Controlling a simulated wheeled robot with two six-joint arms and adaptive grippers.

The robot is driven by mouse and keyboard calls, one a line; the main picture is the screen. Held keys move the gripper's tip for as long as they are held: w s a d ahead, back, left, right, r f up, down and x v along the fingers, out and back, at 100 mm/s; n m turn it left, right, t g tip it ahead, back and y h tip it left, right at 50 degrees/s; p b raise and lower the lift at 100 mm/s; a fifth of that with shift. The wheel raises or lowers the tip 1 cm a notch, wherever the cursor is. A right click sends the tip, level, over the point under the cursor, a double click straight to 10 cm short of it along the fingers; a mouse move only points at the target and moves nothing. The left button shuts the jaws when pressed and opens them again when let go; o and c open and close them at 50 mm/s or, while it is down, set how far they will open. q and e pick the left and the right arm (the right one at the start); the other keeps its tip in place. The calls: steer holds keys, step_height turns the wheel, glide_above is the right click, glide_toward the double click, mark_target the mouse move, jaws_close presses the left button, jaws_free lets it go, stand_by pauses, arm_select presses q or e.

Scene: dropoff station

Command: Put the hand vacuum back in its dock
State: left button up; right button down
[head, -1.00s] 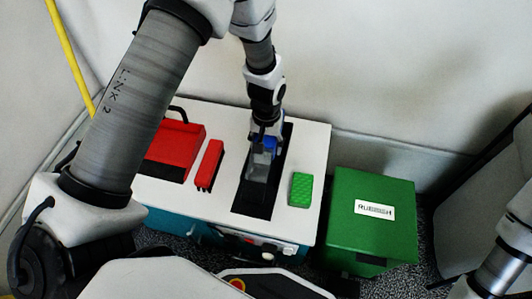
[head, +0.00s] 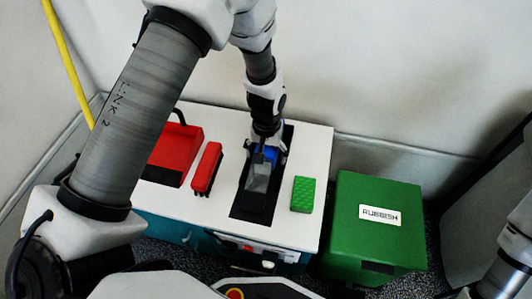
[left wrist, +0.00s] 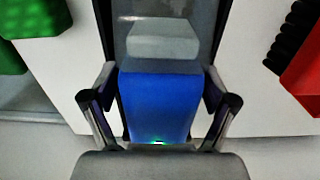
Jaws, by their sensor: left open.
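The hand vacuum has a blue body and a clear grey front (head: 259,178). It lies lengthwise on the long black dock (head: 250,212) set in the white top of a cabinet. In the left wrist view its blue body (left wrist: 158,100) fills the middle, with a small green light near the bottom edge. My left gripper (head: 268,142) is at the rear end of the vacuum. In the left wrist view its open fingers (left wrist: 159,85) stand on either side of the blue body, with small gaps. How fully the vacuum is seated is hard to tell. My right gripper is out of view.
On the white top (head: 309,145), a red brush (head: 207,168) and a red dustpan (head: 180,147) are left of the dock. A green sponge (head: 303,194) is to its right. A green rubbish bin (head: 375,225) stands right of the cabinet. A wall is behind.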

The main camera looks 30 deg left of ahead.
arm_select(q)
step_height(320, 180, up, 12)
steer(key=p, duration=0.6)
steer(key=shift+r, duration=0.15)
stand_by(1.5)
